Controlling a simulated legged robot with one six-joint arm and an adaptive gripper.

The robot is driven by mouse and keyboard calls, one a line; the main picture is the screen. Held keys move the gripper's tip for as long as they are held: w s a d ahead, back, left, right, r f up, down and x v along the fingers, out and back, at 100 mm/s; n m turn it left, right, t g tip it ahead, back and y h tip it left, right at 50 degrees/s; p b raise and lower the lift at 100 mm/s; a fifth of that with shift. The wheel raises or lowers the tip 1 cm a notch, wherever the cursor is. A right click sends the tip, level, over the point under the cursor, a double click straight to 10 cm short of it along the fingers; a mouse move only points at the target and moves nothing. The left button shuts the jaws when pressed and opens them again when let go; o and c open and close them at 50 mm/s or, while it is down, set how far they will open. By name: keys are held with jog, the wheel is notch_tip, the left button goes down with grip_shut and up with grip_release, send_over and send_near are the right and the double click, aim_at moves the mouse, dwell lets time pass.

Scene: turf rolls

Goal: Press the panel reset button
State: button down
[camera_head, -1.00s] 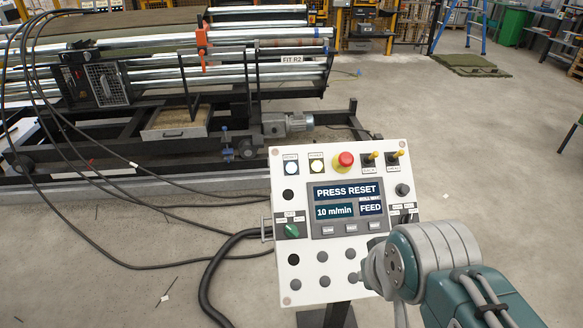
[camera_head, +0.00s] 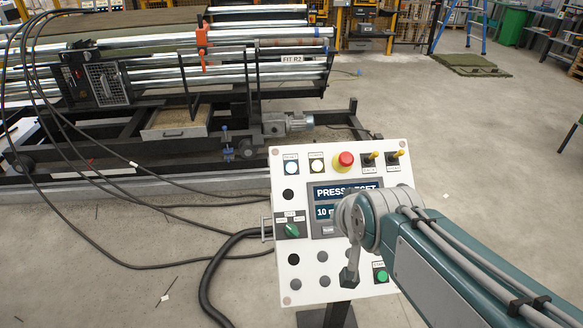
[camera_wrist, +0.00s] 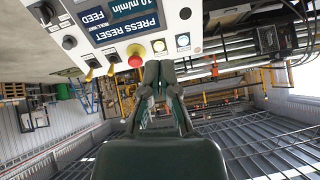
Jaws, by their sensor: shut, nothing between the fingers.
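The white control panel (camera_head: 280,220) stands tilted on a post, its screen (camera_head: 325,192) reading PRESS RESET behind my arm. Two lit white buttons sit at its top left. The left one (camera_head: 291,168) and the right one (camera_head: 317,167) have small labels too blurred to read surely. Both lit buttons also show in the wrist view, upside down, at the panel's edge (camera_wrist: 182,40). My gripper (camera_wrist: 160,66) is shut and empty. In the wrist view its fingertips appear just below the lit button nearer the red stop; contact cannot be told.
A red mushroom stop button (camera_head: 345,160) and yellow-tipped toggle switches (camera_head: 392,157) sit along the panel's top. A green button (camera_head: 381,276) is at its lower right. Black cables (camera_head: 215,265) run left to a roller machine (camera_head: 200,90). The floor at right is open.

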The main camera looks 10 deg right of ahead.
aim_at(290, 163)
jog(key=w+a+f+m+t, duration=0.1)
jog(key=w+t, duration=0.3)
jog(key=w, duration=0.6)
jog(key=w+a+f+m+t, duration=0.1)
jog(key=w+a+m+t, duration=0.3)
jog(key=w, duration=0.6)
jog(key=shift+w+a+m+y, duration=0.3)
jog(key=shift+w, duration=0.1)
jog(key=shift+w+f, duration=1.4)
jog(key=shift+f, duration=0.3)
jog(key=shift+w+f, duration=1.4)
jog(key=shift+f, duration=0.25)
jog(key=shift+w+d+f, duration=0.1)
jog(key=shift+w+f, duration=0.15)
jog(key=shift+w+f, duration=0.25)
jog(key=shift+f, duration=0.1)
jog(key=shift+r, duration=0.1)
jog(key=shift+s+r, duration=0.55)
